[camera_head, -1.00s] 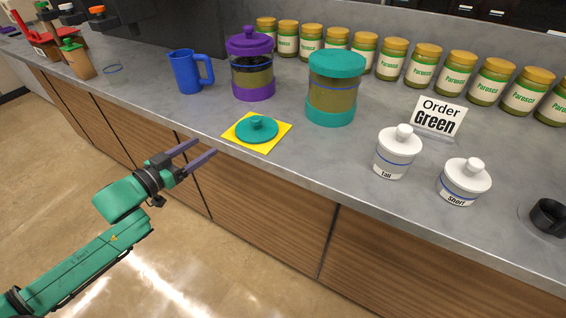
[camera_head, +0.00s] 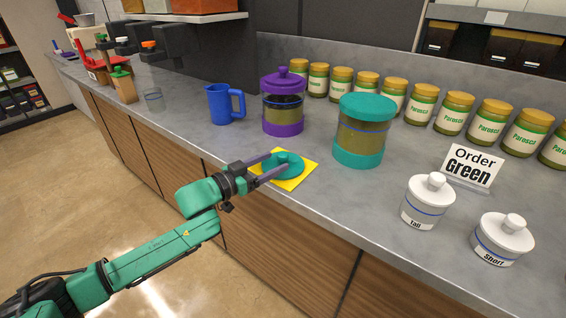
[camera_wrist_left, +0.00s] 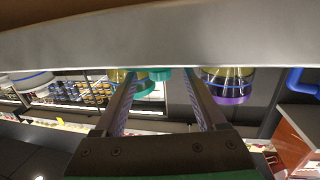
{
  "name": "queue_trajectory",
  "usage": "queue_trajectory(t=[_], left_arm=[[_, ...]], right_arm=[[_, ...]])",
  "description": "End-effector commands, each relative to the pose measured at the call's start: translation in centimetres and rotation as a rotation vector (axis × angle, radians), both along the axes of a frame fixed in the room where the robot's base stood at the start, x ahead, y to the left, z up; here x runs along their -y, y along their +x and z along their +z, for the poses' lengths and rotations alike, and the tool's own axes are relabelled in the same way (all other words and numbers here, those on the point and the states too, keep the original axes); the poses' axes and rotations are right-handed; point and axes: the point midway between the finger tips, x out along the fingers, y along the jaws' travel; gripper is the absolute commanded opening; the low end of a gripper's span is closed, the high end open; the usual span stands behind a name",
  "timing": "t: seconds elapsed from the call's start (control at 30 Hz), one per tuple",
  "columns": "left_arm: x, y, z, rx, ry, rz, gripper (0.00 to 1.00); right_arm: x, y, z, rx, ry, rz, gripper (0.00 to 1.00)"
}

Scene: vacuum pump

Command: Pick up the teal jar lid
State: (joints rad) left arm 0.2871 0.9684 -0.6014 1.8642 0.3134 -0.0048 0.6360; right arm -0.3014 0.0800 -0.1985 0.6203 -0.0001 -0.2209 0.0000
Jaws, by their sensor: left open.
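The teal jar lid (camera_head: 291,161), a flat disc with a round knob, lies on a yellow square mat (camera_head: 304,180) near the counter's front edge. My left gripper (camera_head: 278,162) is open at the lid. Its two fingers reach over the lid from the left, one on each side of the knob; whether they touch it is unclear. In the left wrist view, the fingers (camera_wrist_left: 164,82) are spread, with a teal piece, likely the lid (camera_wrist_left: 158,74), between their far ends. My right gripper is not in view.
Behind the lid stand a purple-lidded jar (camera_head: 283,115), a teal-lidded jar (camera_head: 361,125) and a blue mug (camera_head: 221,105). White jars marked Tall (camera_head: 427,202) and Short (camera_head: 502,240) and an "Order Green" sign (camera_head: 472,166) are right. Counter between the lid and Tall jar is clear.

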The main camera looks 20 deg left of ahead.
Motion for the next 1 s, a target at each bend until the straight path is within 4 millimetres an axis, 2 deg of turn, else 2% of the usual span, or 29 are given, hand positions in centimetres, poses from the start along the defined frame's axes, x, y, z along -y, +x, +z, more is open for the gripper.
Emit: queue_trajectory(t=[0.1,0.2,0.47,0.6,0.67,1.0], left_arm=[[1.2,1.9,0.6,0.005,-0.002,0.000,0.73],[2.2,3.2,0.3,0.003,-0.003,0.000,0.73],[2.5,3.7,0.0,0.001,0.000,0.000,0.73],[2.4,3.7,0.0,0.001,0.000,0.000,0.20],[2.4,3.7,0.0,0.001,-0.001,0.000,0.00],[2.4,3.6,0.3,0.001,0.000,0.000,0.00]], right_arm=[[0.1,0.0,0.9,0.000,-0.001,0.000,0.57],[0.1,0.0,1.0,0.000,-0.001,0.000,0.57],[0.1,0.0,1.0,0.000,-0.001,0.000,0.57],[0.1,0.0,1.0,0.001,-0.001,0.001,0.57],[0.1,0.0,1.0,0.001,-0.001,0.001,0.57],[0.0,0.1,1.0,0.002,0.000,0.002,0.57]])
